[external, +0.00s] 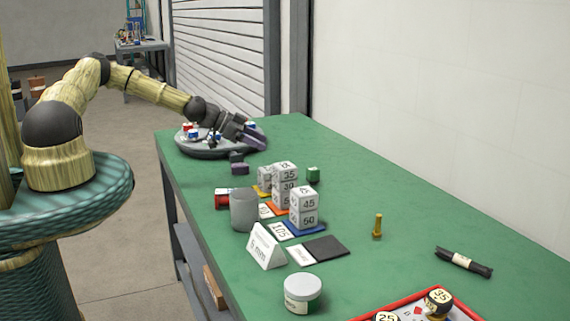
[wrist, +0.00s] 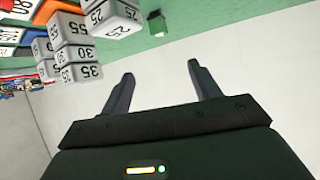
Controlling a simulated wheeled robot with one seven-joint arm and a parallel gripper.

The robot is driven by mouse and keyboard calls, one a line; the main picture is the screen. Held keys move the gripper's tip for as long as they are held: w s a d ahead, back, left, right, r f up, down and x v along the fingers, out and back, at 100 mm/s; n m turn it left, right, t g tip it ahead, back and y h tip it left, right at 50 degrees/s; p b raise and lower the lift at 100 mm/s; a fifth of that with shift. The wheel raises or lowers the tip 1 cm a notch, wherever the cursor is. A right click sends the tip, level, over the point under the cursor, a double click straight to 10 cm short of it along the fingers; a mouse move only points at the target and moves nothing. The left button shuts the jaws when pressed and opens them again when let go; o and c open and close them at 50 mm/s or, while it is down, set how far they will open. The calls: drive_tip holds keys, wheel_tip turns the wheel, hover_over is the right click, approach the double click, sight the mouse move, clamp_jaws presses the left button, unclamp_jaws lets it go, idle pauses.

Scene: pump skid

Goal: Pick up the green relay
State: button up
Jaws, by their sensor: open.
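The green relay (external: 313,174) is a small green block standing alone on the green table, right of the stacks of numbered white cubes. It also shows in the wrist view (wrist: 157,24) near the top edge, beyond my fingertips and roughly between them. My gripper (external: 262,142) is over the right side of the round grey tray, left of and farther back than the relay. In the wrist view my gripper (wrist: 160,74) has its two fingers spread apart with nothing between them.
Numbered white cubes (external: 304,207) stand stacked left and in front of the relay. The round grey tray (external: 210,153) holds small parts. A dark purple block (external: 240,169), a grey cylinder (external: 244,210), and a brass piece (external: 377,226) stand nearby.

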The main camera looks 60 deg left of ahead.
drive_tip(key=p, duration=0.4)
approach(314, 169)
drive_tip(key=shift+w+d+f, duration=0.1)
drive_tip(key=shift+w+d, duration=0.1)
drive_tip(key=shift+w, duration=0.3)
drive_tip(key=shift+w+d+f, duration=0.15)
drive_tip(key=shift+w+d, duration=0.1)
drive_tip(key=shift+w, duration=0.2)
drive_tip(key=shift+w+d+f, duration=0.1)
drive_tip(key=shift+w+f, duration=0.15)
drive_tip(key=shift+w, duration=0.05)
drive_tip(key=shift+p+x, duration=1.5)
drive_tip(key=shift+x, duration=1.1)
drive_tip(key=shift+s+f, duration=0.15)
drive_tip(key=shift+f, duration=0.05)
drive_tip(key=c, duration=1.2)
